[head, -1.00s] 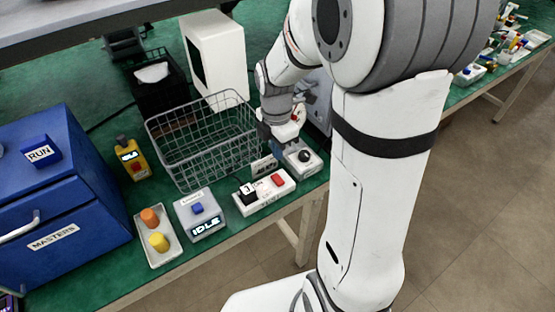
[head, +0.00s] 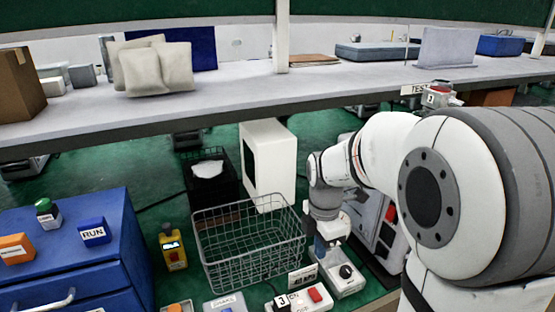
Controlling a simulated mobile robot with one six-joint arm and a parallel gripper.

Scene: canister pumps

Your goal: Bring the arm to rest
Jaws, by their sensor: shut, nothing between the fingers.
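My arm shows in the head view, reaching from the right over the green bench. My gripper (head: 321,246) is at the end of the arm, pointing down, shut and empty. It hangs over the back of the white box with a black knob (head: 344,274), just right of the wire basket (head: 250,240). The fingertips are small and partly hidden, so I cannot tell if they touch the box.
A blue cabinet (head: 75,255) stands at the left. A white box with a red button (head: 305,299) is in front of the basket. A yellow device (head: 172,247) stands left of it. A grey shelf (head: 225,98) spans the back above the bench.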

